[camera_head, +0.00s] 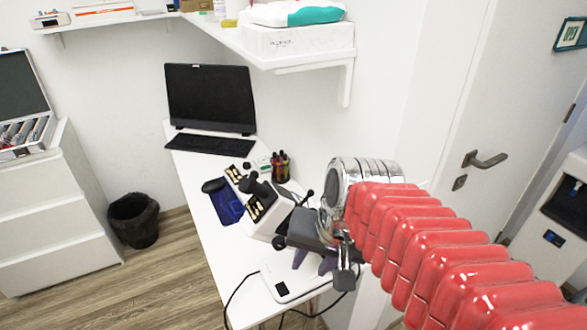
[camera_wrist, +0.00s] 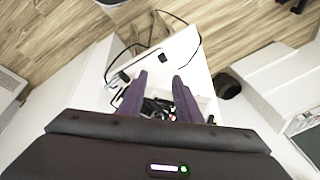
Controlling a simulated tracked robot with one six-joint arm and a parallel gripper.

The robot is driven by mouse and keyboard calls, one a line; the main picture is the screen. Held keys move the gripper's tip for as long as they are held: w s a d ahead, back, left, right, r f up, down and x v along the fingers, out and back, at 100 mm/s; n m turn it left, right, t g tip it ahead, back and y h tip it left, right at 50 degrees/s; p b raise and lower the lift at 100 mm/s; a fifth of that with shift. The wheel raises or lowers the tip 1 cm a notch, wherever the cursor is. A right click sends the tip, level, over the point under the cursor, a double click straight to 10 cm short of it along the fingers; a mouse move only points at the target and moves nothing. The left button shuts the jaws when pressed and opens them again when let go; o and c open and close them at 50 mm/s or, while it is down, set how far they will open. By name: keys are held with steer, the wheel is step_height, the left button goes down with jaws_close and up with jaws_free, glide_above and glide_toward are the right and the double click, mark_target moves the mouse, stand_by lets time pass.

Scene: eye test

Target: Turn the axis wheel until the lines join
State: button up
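A white and black tabletop eye instrument (camera_head: 262,222) stands on the white desk (camera_head: 200,165), with dark knobs on its side. I cannot tell which knob is the axis wheel, and no lines show in either view. My gripper (camera_head: 314,266) is at the instrument's right side in the head view, its purple fingers pointing down. In the wrist view my gripper (camera_wrist: 160,78) is open, with a gap between its fingers and nothing held. Part of the instrument shows between and behind the fingers there, mostly hidden. I cannot tell whether the gripper touches it.
A pen cup (camera_head: 280,167), a keyboard (camera_head: 209,144) and a monitor (camera_head: 211,97) stand farther back. A black bin (camera_head: 134,220) is on the floor left. A shelf (camera_head: 285,62) hangs above.

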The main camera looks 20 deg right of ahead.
steer(key=n, duration=0.2)
steer(key=s+a+r+n+t, duration=0.1)
steer(key=n, duration=0.1)
steer(key=a+r+n, duration=0.1)
steer(key=n, duration=0.1)
steer(key=shift+s+a+t+h, duration=0.2)
steer(key=shift+s+t+h, duration=0.1)
steer(key=shift+t+h, duration=0.1)
steer(key=shift+d, duration=0.1)
